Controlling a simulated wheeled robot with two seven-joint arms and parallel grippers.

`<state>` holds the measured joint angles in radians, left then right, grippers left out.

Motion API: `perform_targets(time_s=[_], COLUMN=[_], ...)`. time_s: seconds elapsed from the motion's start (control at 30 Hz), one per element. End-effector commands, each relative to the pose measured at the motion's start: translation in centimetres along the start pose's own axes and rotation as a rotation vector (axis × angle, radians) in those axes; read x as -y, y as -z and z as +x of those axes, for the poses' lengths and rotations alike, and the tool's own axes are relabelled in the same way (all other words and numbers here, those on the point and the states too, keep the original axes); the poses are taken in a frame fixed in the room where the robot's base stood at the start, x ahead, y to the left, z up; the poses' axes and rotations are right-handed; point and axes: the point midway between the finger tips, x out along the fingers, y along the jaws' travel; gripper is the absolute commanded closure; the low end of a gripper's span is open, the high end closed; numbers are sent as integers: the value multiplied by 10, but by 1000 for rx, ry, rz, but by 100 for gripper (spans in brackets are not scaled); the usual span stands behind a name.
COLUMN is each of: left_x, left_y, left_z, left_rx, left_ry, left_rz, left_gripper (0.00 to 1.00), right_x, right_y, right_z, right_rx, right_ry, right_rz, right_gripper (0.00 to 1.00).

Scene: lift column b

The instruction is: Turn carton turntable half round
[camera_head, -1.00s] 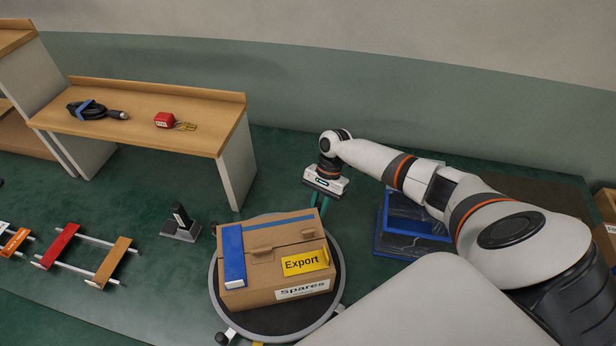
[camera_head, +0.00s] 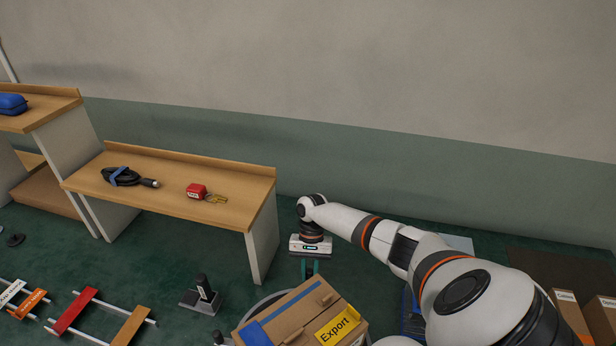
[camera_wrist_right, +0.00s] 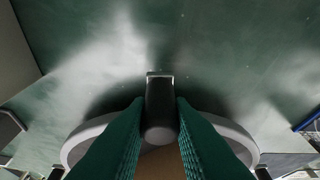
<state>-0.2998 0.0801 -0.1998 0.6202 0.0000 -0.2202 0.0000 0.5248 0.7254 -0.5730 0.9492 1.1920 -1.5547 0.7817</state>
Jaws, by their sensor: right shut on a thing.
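The brown carton (camera_head: 285,318) with a blue strip and a yellow Export label sits on the round turntable (camera_head: 258,308); both are cut off by the lower edge of the head view. My right gripper (camera_head: 310,270) is at the turntable's far edge, behind the carton. In the right wrist view its green fingers (camera_wrist_right: 160,125) are shut on a dark handle (camera_wrist_right: 160,98) that sticks out from the turntable's grey rim (camera_wrist_right: 76,150). A bit of the carton (camera_wrist_right: 160,165) shows below the handle. My left gripper is not in view.
A dark post on a base (camera_head: 203,294) stands left of the turntable. Cartons (camera_head: 600,318) are at far right.

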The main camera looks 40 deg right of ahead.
Motion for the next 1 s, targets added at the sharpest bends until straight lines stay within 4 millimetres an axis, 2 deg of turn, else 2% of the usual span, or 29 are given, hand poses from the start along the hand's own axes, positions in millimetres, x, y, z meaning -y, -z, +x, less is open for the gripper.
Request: perform_targets(time_s=[0.33, 0.5, 1.0], left_x=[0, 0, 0], left_y=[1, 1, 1], left_z=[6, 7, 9], left_rx=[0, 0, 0], left_ry=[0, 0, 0], left_rz=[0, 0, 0], left_gripper=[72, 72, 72], right_x=[-26, -37, -50], right_y=[1, 3, 7], right_z=[-1, 0, 1], right_rx=[3, 4, 2], right_ry=[52, 49, 49], right_rz=[-139, -134, -132], right_gripper=[100, 100, 100])
